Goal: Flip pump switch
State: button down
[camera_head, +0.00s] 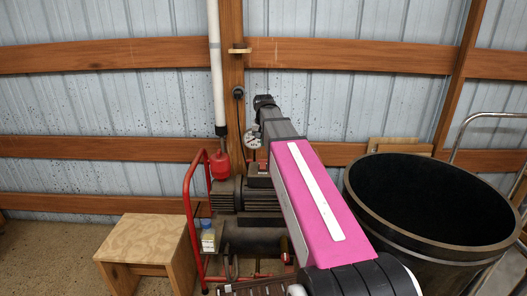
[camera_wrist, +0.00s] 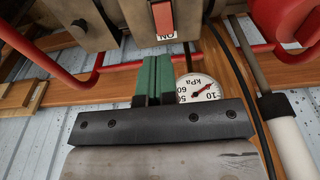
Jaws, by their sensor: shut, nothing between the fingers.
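The pump (camera_head: 237,195) stands against the wall inside a red tube frame, left of my arm. Its red switch (camera_wrist: 163,17) shows at the top of the wrist view, on a grey box, with an upside-down "ON" label (camera_wrist: 166,36) beside it. My gripper (camera_wrist: 154,60) has green fingers pressed together with nothing between them. The fingertips point toward the switch and appear just short of it; whether they touch the box is unclear. In the head view my arm hides the fingers. I cannot tell the switch's position.
A pressure gauge (camera_head: 252,139) sits just beside the fingers, and it also shows in the wrist view (camera_wrist: 198,88). A white pipe (camera_head: 216,70) rises left of it. The red frame (camera_head: 188,200), a wooden stool (camera_head: 150,240) and a large dark barrel (camera_head: 425,240) stand nearby.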

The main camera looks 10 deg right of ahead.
jog(key=shift+s+r, duration=0.15)
jog(key=shift+r, duration=0.95)
jog(key=shift+f, duration=0.1)
